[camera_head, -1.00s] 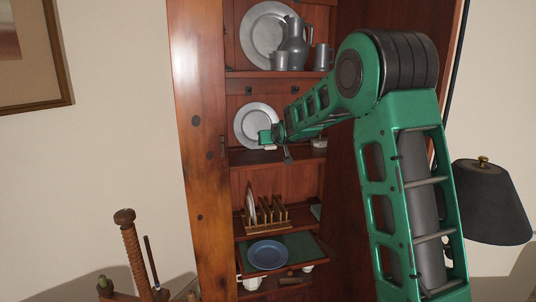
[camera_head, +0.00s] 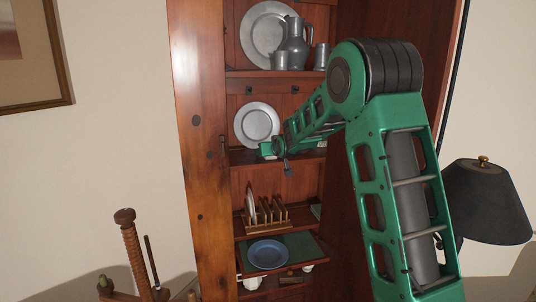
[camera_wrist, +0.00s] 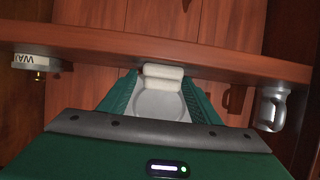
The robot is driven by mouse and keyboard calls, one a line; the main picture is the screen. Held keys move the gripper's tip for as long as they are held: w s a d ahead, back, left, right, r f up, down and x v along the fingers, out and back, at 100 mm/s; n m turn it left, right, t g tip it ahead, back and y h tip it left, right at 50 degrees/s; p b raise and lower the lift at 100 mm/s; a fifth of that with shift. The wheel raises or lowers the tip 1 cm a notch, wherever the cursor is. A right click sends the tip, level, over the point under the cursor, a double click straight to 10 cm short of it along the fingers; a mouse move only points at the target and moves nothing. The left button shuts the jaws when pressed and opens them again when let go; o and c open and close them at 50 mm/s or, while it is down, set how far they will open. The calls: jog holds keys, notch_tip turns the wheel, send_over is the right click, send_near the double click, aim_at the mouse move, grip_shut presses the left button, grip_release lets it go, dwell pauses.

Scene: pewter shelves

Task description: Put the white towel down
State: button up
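The white towel (camera_wrist: 163,72) is a small roll between my gripper's fingertips (camera_wrist: 162,78) in the wrist view, which shows the shelf upside down. The fingers close on its ends. The towel lies at the shelf board (camera_wrist: 225,62); whether it bears on the board is hard to tell. In the head view my gripper (camera_head: 267,150) is at the middle shelf of the cupboard, in front of a pewter plate (camera_head: 257,122). The towel is mostly hidden there.
On the same shelf are a pewter mug (camera_wrist: 271,108) and a round tin marked WAX (camera_wrist: 37,62), on either side of my gripper. Below stand a wooden rack (camera_head: 266,213) and a blue plate (camera_head: 267,254). More pewterware (camera_head: 295,45) stands above.

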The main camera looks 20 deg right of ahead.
jog(key=v, duration=1.2)
jog(key=s+d+f+m+g, duration=0.1)
jog(key=s+d+f+g, duration=0.15)
jog(key=s, duration=0.55)
jog(key=s+d+f+m+g, duration=0.1)
jog(key=s+d+f+g, duration=0.15)
jog(key=s, duration=0.65)
jog(key=s+d+f+m+g, duration=0.1)
jog(key=s+d+f+g, duration=0.15)
jog(key=s, duration=0.55)
jog(key=s+a+f+m+g+y, duration=0.1)
jog(key=s+f+g, duration=0.2)
jog(key=s, duration=1)
jog(key=s+a+f+m+g, duration=0.1)
jog(key=s+a+f+g, duration=0.1)
jog(key=s, duration=1.1)
jog(key=shift+a+f+g+y, duration=0.4)
jog(key=shift+f+g, duration=0.15)
jog(key=shift+f, duration=0.2)
